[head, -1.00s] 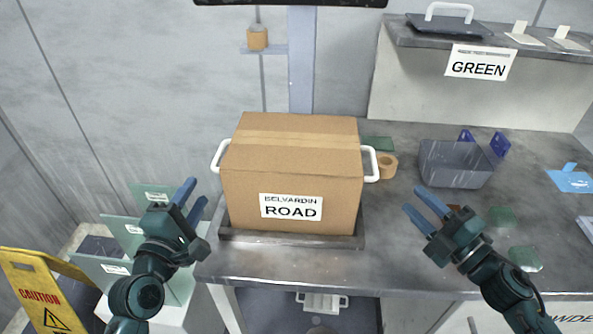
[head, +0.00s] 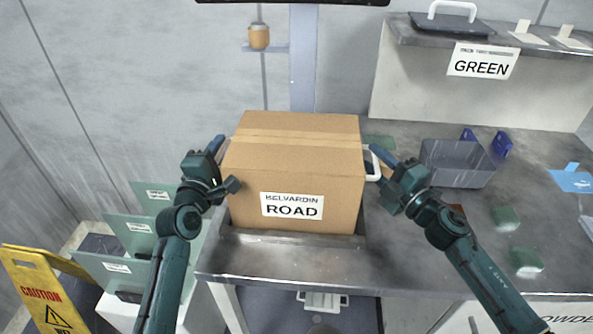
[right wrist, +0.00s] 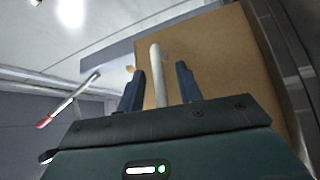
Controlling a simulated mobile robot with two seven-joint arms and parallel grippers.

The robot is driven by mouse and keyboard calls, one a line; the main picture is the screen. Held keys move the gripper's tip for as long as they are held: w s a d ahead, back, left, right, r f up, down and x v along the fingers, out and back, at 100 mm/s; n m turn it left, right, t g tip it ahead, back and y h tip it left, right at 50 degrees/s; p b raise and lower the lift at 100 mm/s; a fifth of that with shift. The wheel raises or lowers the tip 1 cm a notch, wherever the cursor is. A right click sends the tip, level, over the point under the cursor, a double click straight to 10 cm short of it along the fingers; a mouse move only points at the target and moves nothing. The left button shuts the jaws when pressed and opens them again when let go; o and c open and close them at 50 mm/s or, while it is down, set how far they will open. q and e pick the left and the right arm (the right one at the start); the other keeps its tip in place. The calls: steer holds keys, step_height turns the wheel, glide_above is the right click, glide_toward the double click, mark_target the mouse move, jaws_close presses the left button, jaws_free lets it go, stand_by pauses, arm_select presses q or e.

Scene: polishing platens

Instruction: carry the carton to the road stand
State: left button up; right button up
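The brown carton (head: 292,168) sits upright in a shallow metal tray (head: 290,240) on the bench, its label reading "BELVARDIN ROAD". My left gripper (head: 218,148) is at the carton's left side, where the left handle is hidden behind it; I cannot tell whether it is open. My right gripper (head: 378,160) is at the carton's right white handle (head: 372,165). In the right wrist view, the handle (right wrist: 157,75) stands between the two spread blue fingers of the right gripper (right wrist: 160,85), with gaps on both sides. The carton's side (right wrist: 215,60) shows behind it.
A grey bin (head: 455,165) and green pads (head: 505,218) lie right of the carton on the bench (head: 400,265). A shelf with a "GREEN" sign (head: 481,65) stands behind. A yellow caution sign (head: 40,290) and pale green panels (head: 115,265) stand at lower left.

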arm_select(q)
jaws_close()
arm_select(e)
jaws_close()
stand_by(1.2)
arm_select(q)
steer(key=shift+w+r, duration=0.15)
steer(key=shift+r, duration=0.3)
arm_select(e)
steer(key=shift+w+r, duration=0.15)
steer(key=shift+r, duration=0.25)
